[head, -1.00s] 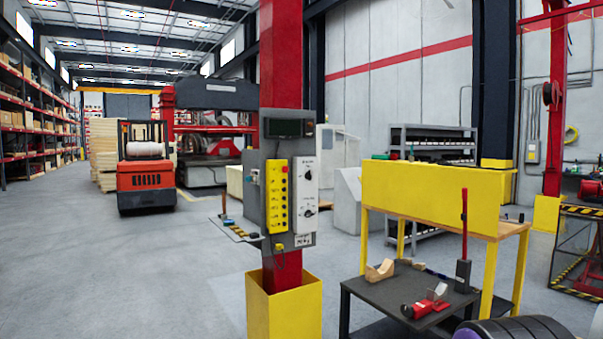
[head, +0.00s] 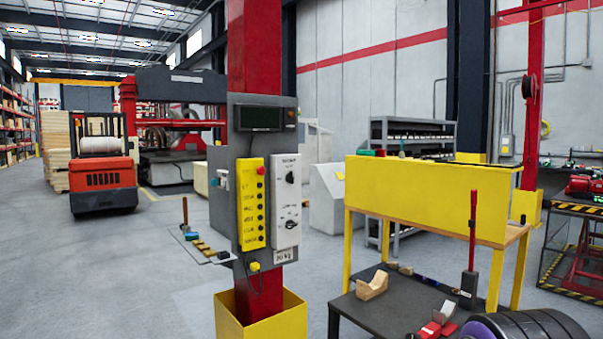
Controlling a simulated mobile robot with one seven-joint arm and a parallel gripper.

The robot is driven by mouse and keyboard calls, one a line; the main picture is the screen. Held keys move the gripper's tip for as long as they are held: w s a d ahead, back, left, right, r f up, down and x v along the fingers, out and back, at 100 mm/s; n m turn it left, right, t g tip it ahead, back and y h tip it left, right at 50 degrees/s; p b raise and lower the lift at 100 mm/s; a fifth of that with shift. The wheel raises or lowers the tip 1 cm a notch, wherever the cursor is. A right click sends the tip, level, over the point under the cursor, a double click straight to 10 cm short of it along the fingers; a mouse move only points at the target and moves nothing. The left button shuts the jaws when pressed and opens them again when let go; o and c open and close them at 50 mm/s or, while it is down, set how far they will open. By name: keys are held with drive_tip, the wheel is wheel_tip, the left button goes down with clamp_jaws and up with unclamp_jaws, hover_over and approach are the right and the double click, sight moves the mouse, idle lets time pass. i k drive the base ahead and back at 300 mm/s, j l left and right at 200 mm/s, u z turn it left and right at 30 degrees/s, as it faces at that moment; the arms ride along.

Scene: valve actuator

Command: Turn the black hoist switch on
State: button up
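A control panel is mounted on a red post (head: 255,55). Its white box (head: 286,205) carries a black rotary knob (head: 290,177) near the top and another dark knob (head: 290,225) lower down. The small lettering beside them is too blurred to read, so I cannot tell which is the hoist switch or how it is set. My gripper is not in view.
A yellow button box (head: 251,205) and a dark display (head: 260,118) share the panel. A yellow guard (head: 232,320) surrounds the post's foot. A yellow-fronted table (head: 430,195) stands right, behind a low black cart (head: 395,305). Open floor (head: 110,265) lies left.

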sight(289, 177)
drive_tip(key=i+j+z, duration=0.1)
drive_tip(key=i, duration=0.4)
drive_tip(key=i+j+z, duration=0.1)
drive_tip(key=i+j, duration=0.25)
drive_tip(key=i, duration=0.1)
